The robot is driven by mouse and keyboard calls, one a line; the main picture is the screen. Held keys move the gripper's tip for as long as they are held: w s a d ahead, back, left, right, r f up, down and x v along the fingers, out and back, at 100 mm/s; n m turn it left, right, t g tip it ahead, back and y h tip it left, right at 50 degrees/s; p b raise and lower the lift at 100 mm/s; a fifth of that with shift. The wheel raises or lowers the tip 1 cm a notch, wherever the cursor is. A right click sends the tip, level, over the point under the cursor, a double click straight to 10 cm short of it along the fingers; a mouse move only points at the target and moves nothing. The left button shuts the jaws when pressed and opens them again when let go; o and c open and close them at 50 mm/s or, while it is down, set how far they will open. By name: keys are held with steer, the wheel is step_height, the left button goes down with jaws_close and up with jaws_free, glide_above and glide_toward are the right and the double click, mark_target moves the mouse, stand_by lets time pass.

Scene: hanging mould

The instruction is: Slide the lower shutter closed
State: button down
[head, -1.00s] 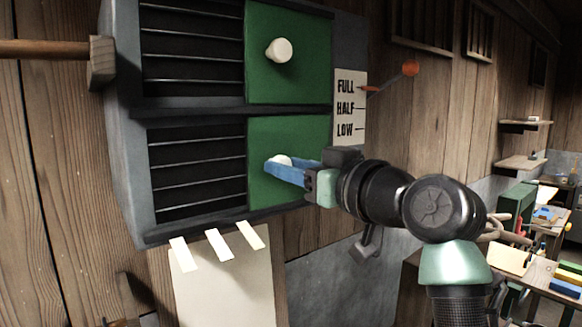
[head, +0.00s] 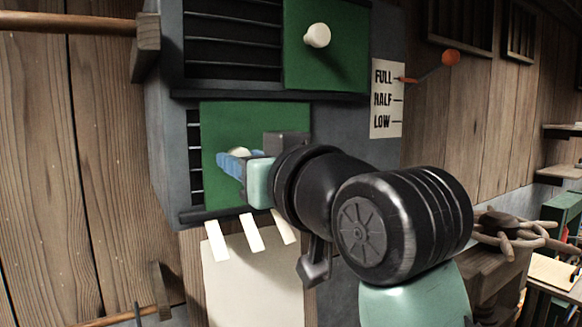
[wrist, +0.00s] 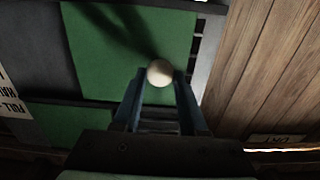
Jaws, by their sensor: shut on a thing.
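The lower shutter (head: 217,125) is a green panel in the lower opening of a grey cabinet. It covers most of that opening, with a narrow strip of dark slats (head: 195,158) bare at its left edge. My gripper (head: 232,160) is shut on the shutter's cream knob (head: 240,153). In the wrist view the blue fingers stand on both sides of the round knob (wrist: 160,73), with the green shutter (wrist: 115,50) behind it. My arm comes in from the right and hides the shutter's right part.
The upper shutter (head: 300,75) stands at the right of its opening, with slats (head: 232,45) bare. A FULL/HALF/LOW label (head: 386,98) and orange-tipped lever (head: 450,59) are at the right. Paper strips (head: 250,233) hang below.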

steer(key=s+a, duration=0.2)
steer(key=shift+a, duration=0.4)
steer(key=c, duration=0.9)
jaws_free()
steer(key=o, duration=0.4)
steer(key=shift+s+a, duration=0.1)
steer(key=shift+s, duration=0.05)
steer(key=shift+o, duration=0.2)
